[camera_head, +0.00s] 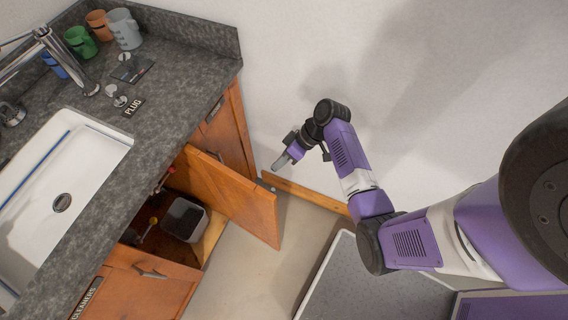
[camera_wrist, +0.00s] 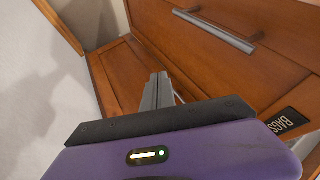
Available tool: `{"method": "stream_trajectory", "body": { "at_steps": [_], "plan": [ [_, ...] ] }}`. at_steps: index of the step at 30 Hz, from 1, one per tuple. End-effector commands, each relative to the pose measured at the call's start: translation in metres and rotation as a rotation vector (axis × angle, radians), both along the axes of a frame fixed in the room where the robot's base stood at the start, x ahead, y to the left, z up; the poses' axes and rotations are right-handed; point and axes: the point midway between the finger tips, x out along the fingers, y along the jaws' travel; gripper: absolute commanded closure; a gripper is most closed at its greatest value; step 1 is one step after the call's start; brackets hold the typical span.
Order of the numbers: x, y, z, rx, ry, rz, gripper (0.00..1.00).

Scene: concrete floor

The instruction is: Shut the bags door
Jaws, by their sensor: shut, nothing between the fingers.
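The open wooden cabinet door (camera_head: 232,200) under the counter stands swung outward in the head view, with the cabinet inside exposed to its left. A black "BAGS" label (camera_wrist: 289,121) shows on wood at the lower right of the wrist view. My gripper (camera_head: 279,164) is shut and empty, to the right of the open door, on its outer side near the wall. In the wrist view, its grey fingers (camera_wrist: 157,92) point toward brown wood panels. I cannot tell whether they touch the wood.
A bar handle (camera_wrist: 215,30) crosses a wood front in the wrist view. A dark bin (camera_head: 184,219) stands inside the cabinet. A second front labelled "CLEANERS" (camera_head: 86,298) is at lower left. A wooden baseboard (camera_head: 307,193) runs along the wall. Bare floor (camera_head: 248,275) lies before the door.

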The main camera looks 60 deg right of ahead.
Motion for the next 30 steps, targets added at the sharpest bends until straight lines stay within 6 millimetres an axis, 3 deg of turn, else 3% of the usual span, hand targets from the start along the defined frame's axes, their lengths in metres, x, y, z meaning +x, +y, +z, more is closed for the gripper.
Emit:
{"method": "stream_trajectory", "body": {
  "at_steps": [18,30],
  "plan": [
    [-0.032,-0.041,0.07,-0.002,-0.002,-0.001,1.0],
    [-0.038,-0.046,0.08,0.0,0.0,0.0,1.0]
  ]
}}
